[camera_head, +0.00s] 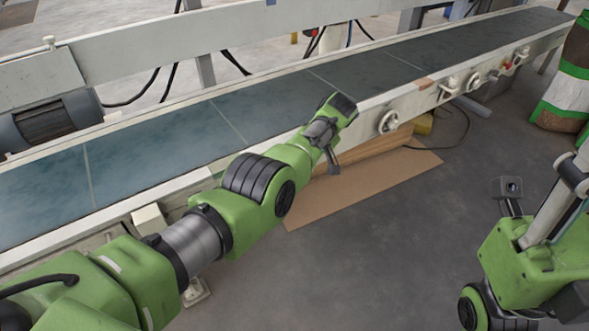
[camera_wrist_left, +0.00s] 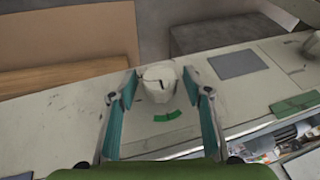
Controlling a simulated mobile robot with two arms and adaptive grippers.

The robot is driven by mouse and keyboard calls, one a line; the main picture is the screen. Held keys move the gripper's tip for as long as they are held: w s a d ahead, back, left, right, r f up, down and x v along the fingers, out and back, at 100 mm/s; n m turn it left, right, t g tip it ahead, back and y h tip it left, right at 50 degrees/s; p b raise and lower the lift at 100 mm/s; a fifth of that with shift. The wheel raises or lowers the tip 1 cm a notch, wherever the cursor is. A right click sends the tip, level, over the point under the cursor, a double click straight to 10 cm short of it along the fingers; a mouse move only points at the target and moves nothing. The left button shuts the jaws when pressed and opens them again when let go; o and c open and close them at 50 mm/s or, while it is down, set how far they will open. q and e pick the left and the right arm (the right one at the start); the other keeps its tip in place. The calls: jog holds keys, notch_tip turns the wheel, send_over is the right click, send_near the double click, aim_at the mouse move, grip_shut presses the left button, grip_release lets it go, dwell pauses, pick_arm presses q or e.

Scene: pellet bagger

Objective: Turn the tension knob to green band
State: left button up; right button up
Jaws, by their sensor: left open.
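The pale tension knob (camera_wrist_left: 158,82) has a dark, angled mark on its face. It sits on the pale machine panel in the left wrist view. A green band (camera_wrist_left: 167,116) is on the panel just below the knob. My left gripper (camera_wrist_left: 161,90) is open, with one teal finger on each side of the knob and visible gaps between them. In the head view my left gripper (camera_head: 343,105) reaches the near side rail of the conveyor; the knob between its fingers cannot be made out there. My right arm shows at the right, its gripper out of view.
The conveyor belt (camera_head: 250,105) runs diagonally behind my left arm. A round fitting (camera_head: 389,121) and other fittings stick out of the rail to the right. Cardboard (camera_head: 365,182) lies on the floor below. A grey patch (camera_wrist_left: 238,63) and another green patch (camera_wrist_left: 295,104) mark the panel.

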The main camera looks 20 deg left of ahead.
pick_arm(q)
jog(key=w+v, duration=0.1)
jog(key=v, duration=1)
jog(key=shift+s+r, duration=0.2)
jog(key=shift+s, duration=0.3)
